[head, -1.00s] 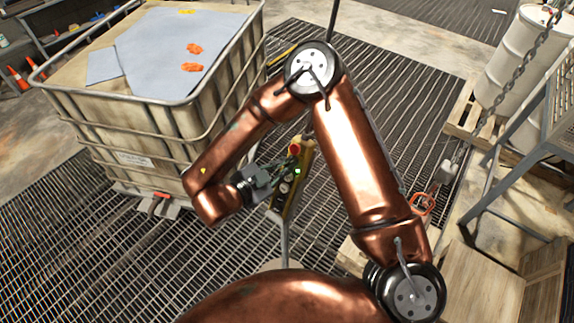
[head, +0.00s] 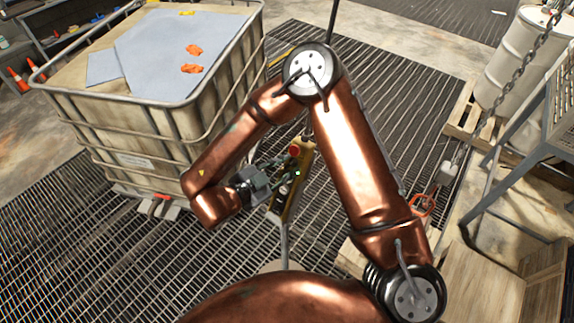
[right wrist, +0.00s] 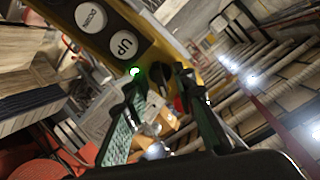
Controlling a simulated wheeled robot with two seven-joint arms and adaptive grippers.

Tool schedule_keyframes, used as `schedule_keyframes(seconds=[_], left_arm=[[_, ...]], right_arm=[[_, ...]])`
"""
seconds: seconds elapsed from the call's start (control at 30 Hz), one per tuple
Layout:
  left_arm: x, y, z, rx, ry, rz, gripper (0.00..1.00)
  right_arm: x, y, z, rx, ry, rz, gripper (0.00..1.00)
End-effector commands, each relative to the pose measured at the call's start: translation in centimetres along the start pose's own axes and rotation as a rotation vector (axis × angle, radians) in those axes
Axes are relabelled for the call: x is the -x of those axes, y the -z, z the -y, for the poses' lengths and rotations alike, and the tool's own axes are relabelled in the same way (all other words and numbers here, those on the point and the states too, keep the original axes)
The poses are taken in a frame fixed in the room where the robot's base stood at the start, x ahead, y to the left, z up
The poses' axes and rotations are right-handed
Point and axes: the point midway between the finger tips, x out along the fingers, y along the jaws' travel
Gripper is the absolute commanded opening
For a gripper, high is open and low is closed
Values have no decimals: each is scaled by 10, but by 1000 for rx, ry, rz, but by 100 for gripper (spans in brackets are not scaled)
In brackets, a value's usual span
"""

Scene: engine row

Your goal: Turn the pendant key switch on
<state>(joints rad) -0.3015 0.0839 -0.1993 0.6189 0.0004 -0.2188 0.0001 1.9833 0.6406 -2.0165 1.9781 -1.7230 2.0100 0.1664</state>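The yellow pendant (head: 283,205) hangs upright in the head view, with a red button (head: 294,150) at its top. In the right wrist view the pendant (right wrist: 93,45) shows white DOWN and UP buttons and a lit green lamp (right wrist: 134,71). A dark knob, seemingly the key switch (right wrist: 160,77), sits beside the lamp; its turn position is unclear. My right gripper (head: 287,174) is at the pendant's face. Its fingers are apart, one on each side of the knob in the right wrist view (right wrist: 160,84); contact cannot be told. My left gripper is not in view.
A caged tank (head: 150,130) with a grey sheet on top stands left of my right arm. A white drum (head: 515,65) on a pallet, a hanging chain (head: 505,83) and a metal stand (head: 520,160) are at the right. Grating floor lies around the pendant.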

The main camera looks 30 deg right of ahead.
Motion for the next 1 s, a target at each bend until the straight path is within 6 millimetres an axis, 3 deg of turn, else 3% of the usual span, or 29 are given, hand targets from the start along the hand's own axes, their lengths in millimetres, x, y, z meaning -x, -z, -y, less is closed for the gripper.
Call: schedule_keyframes(seconds=[0.53,0.7,1.0], left_arm=[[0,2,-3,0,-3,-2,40],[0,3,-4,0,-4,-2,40],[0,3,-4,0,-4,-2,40]], right_arm=[[98,0,1,-1,4,0,25],[113,0,0,-1,2,0,25],[116,0,0,-1,0,0,25]])
